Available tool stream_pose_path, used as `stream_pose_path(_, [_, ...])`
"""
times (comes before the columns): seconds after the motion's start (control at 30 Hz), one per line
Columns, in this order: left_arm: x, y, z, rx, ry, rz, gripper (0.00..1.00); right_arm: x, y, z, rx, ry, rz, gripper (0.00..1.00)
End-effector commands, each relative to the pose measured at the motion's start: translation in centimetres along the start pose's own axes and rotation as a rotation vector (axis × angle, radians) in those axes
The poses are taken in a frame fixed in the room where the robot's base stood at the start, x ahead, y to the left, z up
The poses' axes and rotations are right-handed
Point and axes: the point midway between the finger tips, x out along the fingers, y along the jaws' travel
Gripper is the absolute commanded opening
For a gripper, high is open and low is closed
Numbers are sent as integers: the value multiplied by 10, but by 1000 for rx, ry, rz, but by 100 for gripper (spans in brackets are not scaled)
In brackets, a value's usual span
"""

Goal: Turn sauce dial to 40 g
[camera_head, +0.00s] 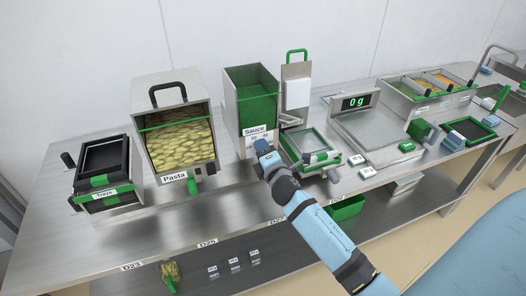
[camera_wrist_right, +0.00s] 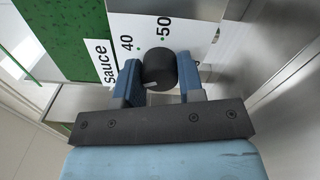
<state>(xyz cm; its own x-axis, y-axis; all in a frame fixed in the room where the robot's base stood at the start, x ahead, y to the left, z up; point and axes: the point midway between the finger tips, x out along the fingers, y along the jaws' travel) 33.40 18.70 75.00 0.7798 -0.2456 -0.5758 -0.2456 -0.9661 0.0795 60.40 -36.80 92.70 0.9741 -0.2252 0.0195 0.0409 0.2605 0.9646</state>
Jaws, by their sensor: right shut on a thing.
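The sauce dispenser (camera_head: 251,95) is a metal box with a green inside, and its white Sauce label (camera_head: 253,131) faces me. In the right wrist view the sauce dial (camera_wrist_right: 159,66) is a round black knob on a white plate (camera_wrist_right: 133,33) with the marks 40 and 50, each with a green dot. A small light mark shows on the knob's near edge. My right gripper (camera_wrist_right: 160,84) is shut on the dial, one blue finger on each side. In the head view this gripper (camera_head: 264,148) hides the dial. My left gripper is not in view.
The pasta dispenser (camera_head: 171,93) and black trays (camera_head: 104,158) stand to the left. A green-rimmed tray (camera_head: 291,153) sits close to the right of my gripper. Further right are a scale display (camera_head: 355,102) reading 0 g and ingredient bins (camera_head: 398,92).

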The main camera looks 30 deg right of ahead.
Motion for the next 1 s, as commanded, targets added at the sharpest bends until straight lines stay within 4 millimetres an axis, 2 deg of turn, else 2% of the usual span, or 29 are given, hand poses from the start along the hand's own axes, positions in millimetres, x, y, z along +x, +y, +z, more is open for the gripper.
stream_pose_path(0.6, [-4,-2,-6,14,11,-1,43,0,0,-1,584,-12,-1,12])
stream_pose_path(1.0, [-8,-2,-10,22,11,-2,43,0,0,-1,855,-18,0,12])
